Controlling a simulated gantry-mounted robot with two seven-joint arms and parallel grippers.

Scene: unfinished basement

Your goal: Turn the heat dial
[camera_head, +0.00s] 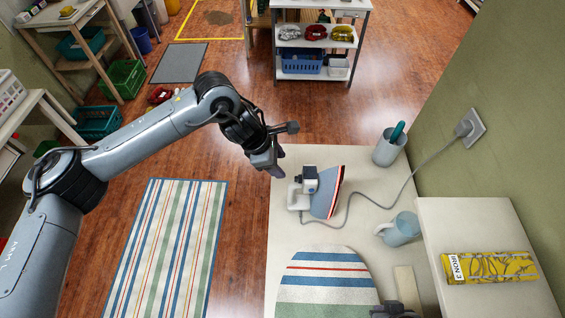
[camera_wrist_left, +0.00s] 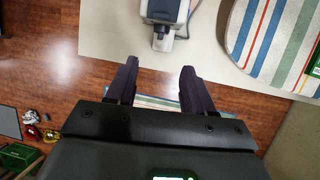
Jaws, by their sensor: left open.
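The iron (camera_head: 329,204) stands on the pale table, with a striped soleplate edge, a white handle and a dark-and-white block on its side. In the left wrist view part of the iron (camera_wrist_left: 164,12) shows at the top edge, just beyond the fingertips. I cannot clearly make out the heat dial. My left gripper (camera_head: 277,167) is just left of the iron, over the table's edge, apart from it. Its fingers (camera_wrist_left: 159,68) are spread and empty. A dark tip of what looks like my right gripper (camera_head: 393,311) shows at the bottom edge, mostly cut off.
A grey cord runs from the iron to a wall plug (camera_head: 465,127). A striped ironing board (camera_head: 327,283) lies in front, with a light blue mug (camera_head: 401,230) and a grey cup (camera_head: 390,148) to the right. A yellow box (camera_head: 489,267) sits on a raised white shelf.

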